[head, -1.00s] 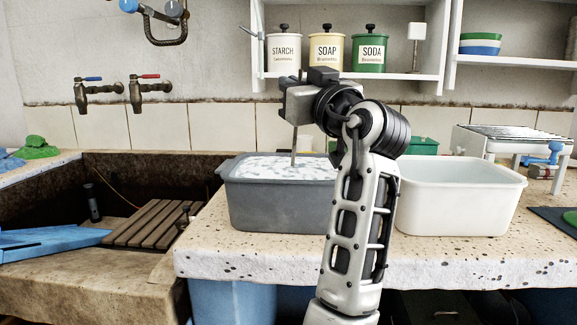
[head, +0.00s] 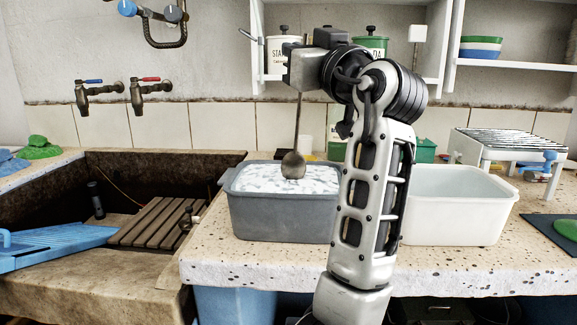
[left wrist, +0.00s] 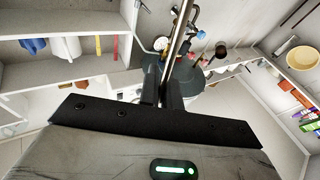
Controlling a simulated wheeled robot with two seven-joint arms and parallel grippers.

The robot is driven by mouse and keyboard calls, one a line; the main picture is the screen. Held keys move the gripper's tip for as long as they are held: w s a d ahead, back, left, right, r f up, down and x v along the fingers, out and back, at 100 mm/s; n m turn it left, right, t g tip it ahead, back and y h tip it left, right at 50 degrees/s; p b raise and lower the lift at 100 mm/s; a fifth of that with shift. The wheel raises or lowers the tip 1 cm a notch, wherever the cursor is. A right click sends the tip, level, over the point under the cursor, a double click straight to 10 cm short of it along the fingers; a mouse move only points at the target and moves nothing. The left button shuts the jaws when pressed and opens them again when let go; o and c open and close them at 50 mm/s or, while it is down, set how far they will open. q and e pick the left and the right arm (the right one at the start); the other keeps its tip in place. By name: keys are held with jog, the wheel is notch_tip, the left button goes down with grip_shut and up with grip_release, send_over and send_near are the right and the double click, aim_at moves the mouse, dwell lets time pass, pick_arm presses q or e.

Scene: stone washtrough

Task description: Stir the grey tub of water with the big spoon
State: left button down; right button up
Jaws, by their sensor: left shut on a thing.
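The grey tub (head: 285,218) stands on the speckled stone counter, filled with water (head: 265,180) that has white foam on top. The big spoon hangs nearly upright over it, with its handle (head: 299,118) up and its round dark bowl (head: 293,165) in full view at the foam. I cannot tell whether the bowl just touches the water. My left gripper (head: 301,72) is shut on the handle's upper part, high above the tub. In the left wrist view the handle (left wrist: 179,35) runs between the fingers (left wrist: 162,92). My right gripper is not in view.
A white tub (head: 455,205) stands right of the grey one, partly behind my arm. A stone sink (head: 150,260) with a wooden slatted rack (head: 158,222) lies left. Canisters (head: 283,55) stand on a shelf behind my gripper. A white wire-topped stand (head: 510,145) is at the right.

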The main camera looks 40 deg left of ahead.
pick_arm(q)
jog(key=r, duration=0.1)
jog(key=r+p, duration=0.2)
jog(key=r, duration=0.1)
jog(key=shift+s+d, duration=0.35)
jog(key=shift+d, duration=0.05)
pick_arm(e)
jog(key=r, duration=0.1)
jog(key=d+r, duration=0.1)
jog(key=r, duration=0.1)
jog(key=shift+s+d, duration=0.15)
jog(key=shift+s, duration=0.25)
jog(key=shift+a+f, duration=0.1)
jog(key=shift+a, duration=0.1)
